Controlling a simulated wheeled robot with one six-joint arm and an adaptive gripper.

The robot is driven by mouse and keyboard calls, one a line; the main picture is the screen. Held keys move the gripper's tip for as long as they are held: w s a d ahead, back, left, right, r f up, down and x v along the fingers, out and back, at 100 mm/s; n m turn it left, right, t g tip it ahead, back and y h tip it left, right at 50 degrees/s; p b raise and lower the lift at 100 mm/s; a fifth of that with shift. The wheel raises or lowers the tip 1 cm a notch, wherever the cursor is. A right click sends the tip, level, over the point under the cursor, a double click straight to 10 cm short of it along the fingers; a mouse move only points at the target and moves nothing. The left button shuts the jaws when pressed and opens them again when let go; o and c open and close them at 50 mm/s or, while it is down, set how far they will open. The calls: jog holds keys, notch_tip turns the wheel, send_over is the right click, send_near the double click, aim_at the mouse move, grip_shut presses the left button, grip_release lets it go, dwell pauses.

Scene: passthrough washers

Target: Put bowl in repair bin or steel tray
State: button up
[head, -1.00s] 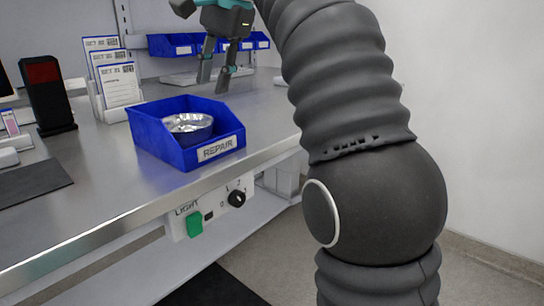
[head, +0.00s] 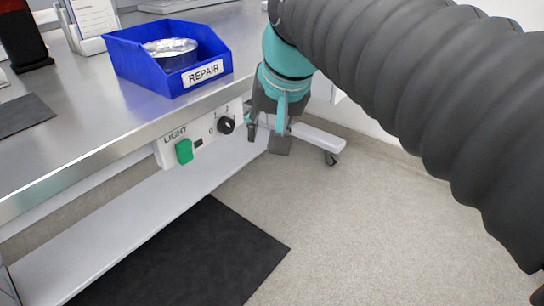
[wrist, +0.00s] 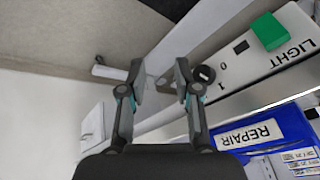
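A shiny metal bowl (head: 170,50) sits inside the blue repair bin (head: 140,66), which stands on the steel bench near its front edge. The bin's white REPAIR label faces the front. My gripper (head: 266,145) hangs beyond the bench's front edge, to the right of the bin and below the bench top. In the wrist view my gripper (wrist: 160,75) has its two fingers apart with nothing between them. The bin also shows in the wrist view (wrist: 272,132), at the lower right. The bowl cannot be made out there. No steel tray can be made out for certain.
A control panel (head: 202,136) with a green switch and a black knob is on the bench front, close to my gripper. A lower shelf (head: 140,215) runs under the bench. A dark mat (head: 190,260) lies on the floor.

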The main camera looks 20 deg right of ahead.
jog(key=s+d+f+n, duration=0.1)
jog(key=s+f, duration=0.3)
jog(key=f, duration=0.3)
jog(key=s+d+f+n+h, duration=0.1)
jog(key=s+f+n, duration=0.1)
jog(key=s+f, duration=0.2)
notch_tip(320, 180, down, 4)
jog(key=shift+s+d+r+t, duration=0.2)
jog(key=shift+d+r+t, duration=0.05)
jog(key=shift+d+t, duration=0.05)
